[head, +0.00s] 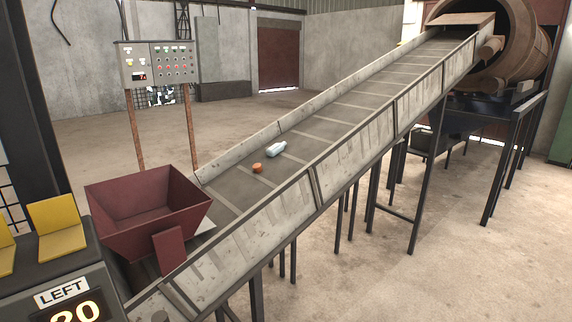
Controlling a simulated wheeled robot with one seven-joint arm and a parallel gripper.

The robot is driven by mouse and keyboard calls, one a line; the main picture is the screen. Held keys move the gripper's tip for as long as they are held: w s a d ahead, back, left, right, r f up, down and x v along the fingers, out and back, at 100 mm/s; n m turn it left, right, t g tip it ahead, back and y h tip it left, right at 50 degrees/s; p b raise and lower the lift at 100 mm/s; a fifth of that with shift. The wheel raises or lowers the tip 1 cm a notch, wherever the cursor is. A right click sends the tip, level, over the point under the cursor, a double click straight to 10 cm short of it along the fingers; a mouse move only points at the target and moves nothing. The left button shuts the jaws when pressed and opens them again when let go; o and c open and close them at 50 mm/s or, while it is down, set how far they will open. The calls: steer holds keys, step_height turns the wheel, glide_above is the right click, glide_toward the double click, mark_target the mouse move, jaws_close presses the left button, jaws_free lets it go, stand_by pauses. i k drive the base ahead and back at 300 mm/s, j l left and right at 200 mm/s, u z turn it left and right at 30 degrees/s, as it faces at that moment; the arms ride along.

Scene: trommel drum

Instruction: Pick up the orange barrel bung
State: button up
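The orange barrel bung (257,168) is a small, round orange piece lying on the sloping conveyor belt (330,130), on its lower half. A pale blue-white bottle (276,150) lies on its side just up the belt from the bung, to its upper right. A small gap seems to separate the two. My gripper is not in view.
A dark red hopper (150,208) stands at the belt's lower end. Metal side walls (400,112) line the belt, which climbs right to a rusty drum (500,45). A control panel (157,64) stands behind. A box marked LEFT (62,296) fills the lower left.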

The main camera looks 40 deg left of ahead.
mark_target(257, 167)
steer(key=i+u, duration=0.8)
steer(key=u, duration=0.15)
steer(key=i+l+u, duration=0.2)
steer(key=i+u, duration=0.5)
steer(key=u, duration=0.25)
steer(key=i+u, duration=0.15)
steer(key=u, duration=0.3)
steer(key=i+l+u, duration=0.15)
steer(key=u, duration=0.3)
steer(key=i+l+u, duration=0.15)
steer(key=u, duration=0.35)
steer(key=i+l+u, duration=0.1)
steer(key=u, duration=0.35)
steer(key=l+u, duration=0.45)
steer(key=i+l+u, duration=0.25)
steer(key=l+u, duration=0.25)
steer(key=i+l+u, duration=0.1)
steer(key=l+u, duration=0.15)
steer(key=l, duration=0.2)
